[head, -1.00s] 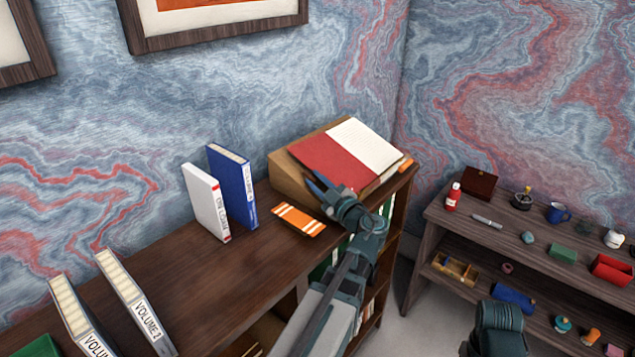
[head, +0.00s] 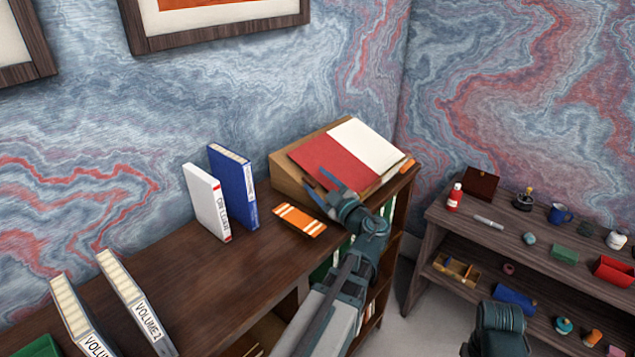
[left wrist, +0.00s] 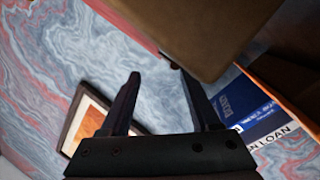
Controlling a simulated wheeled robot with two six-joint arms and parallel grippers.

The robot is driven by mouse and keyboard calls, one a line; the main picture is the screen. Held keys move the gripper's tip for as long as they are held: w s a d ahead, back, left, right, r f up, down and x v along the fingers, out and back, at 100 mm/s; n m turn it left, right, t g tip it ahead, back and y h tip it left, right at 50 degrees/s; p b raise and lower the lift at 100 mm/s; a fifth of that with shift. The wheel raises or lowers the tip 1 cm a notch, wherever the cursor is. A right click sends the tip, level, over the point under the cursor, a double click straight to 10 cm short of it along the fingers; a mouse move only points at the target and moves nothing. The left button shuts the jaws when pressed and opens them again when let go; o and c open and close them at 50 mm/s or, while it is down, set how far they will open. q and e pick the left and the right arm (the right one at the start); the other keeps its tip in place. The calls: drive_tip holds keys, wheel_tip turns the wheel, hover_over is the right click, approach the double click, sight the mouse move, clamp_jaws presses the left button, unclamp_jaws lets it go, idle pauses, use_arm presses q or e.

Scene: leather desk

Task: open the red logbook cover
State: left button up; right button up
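The logbook lies on a sloped wooden stand (head: 284,178) at the far right end of the desk. Its red cover (head: 335,160) lies spread flat on the left, beside a white page (head: 365,145) on the right, so the book looks open. My left gripper (head: 324,184) is at the near lower edge of the red cover, empty, with its fingers apart. I cannot tell whether it touches the cover. In the left wrist view, the open fingers (left wrist: 160,85) hold nothing, and a plain brown surface is close ahead.
An orange striped card (head: 299,219) lies left of my left gripper. A blue book (head: 232,188) and a white book (head: 206,203) stand further left. Volumes stand at the lower left. A separate shelf (head: 440,220) with small items is on the right. The desk's middle is clear.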

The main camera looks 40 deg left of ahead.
use_arm(q)
drive_tip(key=v, duration=1.3)
drive_tip(key=shift+d+b, duration=0.2)
drive_tip(key=shift+b, duration=0.1)
drive_tip(key=shift+f, duration=0.1)
